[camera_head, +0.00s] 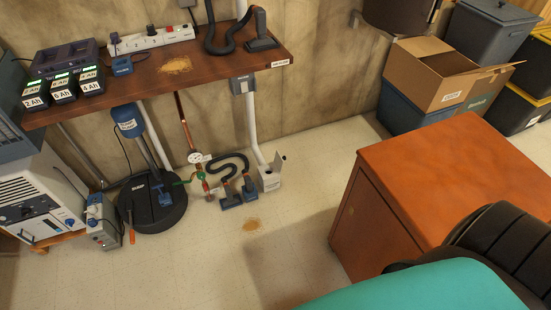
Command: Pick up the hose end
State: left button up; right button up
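A black hose (213,40) lies on the wooden shelf, with a wide dark nozzle end (262,43) near the shelf's right part. Dark hose (228,161) also curves low by the wall, beside a red and green valve fitting. Two dark blue-grey nozzle-like ends with orange-brown bands, a left one (230,196) and a right one (250,188), stand close together on the floor there. I cannot tell which end the task means. Neither of my grippers shows in this view.
The shelf (215,74) carries a power strip (151,39) and labelled battery packs (62,86). A black sump lid (152,207) with a blue pump and a white open box (269,178) flank the floor hoses. An orange-brown cabinet (450,165) stands right.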

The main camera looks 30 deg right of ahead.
aim_at(249, 183)
jog(key=i+z, duration=0.35)
jog(key=i, duration=0.15)
jog(key=i+j+z, duration=0.15)
jog(key=i+z, duration=0.2)
jog(key=i, duration=0.15)
jog(key=i+j+z, duration=0.35)
jog(key=i, duration=0.15)
